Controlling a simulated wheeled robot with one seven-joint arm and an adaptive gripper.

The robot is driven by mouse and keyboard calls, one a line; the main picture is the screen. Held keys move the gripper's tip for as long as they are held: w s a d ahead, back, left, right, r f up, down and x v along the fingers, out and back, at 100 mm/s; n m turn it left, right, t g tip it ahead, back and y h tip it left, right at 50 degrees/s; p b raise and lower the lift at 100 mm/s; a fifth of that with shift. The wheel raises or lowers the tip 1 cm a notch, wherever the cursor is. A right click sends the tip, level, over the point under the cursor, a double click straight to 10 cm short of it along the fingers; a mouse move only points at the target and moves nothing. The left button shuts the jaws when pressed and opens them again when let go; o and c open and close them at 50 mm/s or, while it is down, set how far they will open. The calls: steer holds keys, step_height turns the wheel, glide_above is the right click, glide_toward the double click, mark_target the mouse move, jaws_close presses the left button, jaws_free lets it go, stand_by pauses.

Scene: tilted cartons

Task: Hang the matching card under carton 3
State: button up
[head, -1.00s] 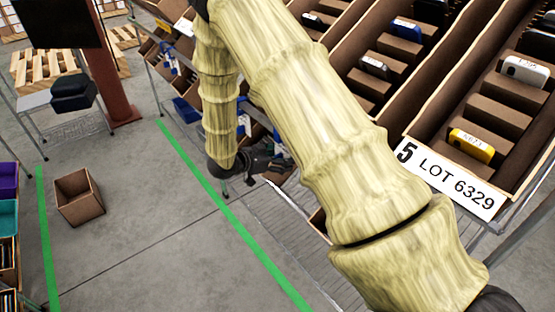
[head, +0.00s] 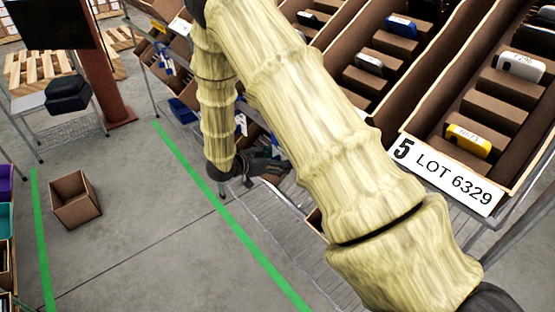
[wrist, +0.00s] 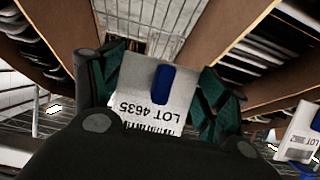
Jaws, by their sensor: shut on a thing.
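In the wrist view my gripper (wrist: 160,88) is shut on a white card (wrist: 137,95) reading LOT 4635, upside down, with a barcode and a blue spot at its upper middle. The green finger pads sit on both sides of the card. In the head view my gripper (head: 258,166) is low beside the carton rack, and the card in it is too small to make out. The carton numbered 5, with its LOT 6329 label (head: 445,175), is at the right. I cannot pick out carton 3; my arm covers part of the row.
Another white lot card (wrist: 300,135) with blue beneath it is at the right of the wrist view. Carton undersides and wire shelving surround the gripper. An open brown box (head: 75,200) stands on the floor between green lines (head: 225,210). Grey floor there is clear.

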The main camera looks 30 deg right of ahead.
steer(key=o, duration=1.1)
steer(key=shift+c, duration=0.2)
steer(key=v, duration=1.2)
steer(key=s+a+f+n+t+y, duration=0.15)
steer(key=s+f+n+y, duration=0.35)
steer(key=f, duration=0.6)
steer(key=s+f+n+t+y, duration=0.25)
steer(key=s+f+n, duration=0.4)
steer(key=f, duration=0.45)
steer(key=s+a+f+n+g+y, duration=0.1)
steer(key=s+a+f+y, duration=0.1)
steer(key=s, duration=0.6)
steer(key=s+a+f+n+g+y, duration=0.2)
steer(key=s+a, duration=0.1)
steer(key=s, duration=0.6)
steer(key=s+a+f+n+g+y, duration=0.2)
steer(key=s+a+f, duration=0.1)
steer(key=s, duration=0.5)
steer(key=shift+s, duration=0.35)
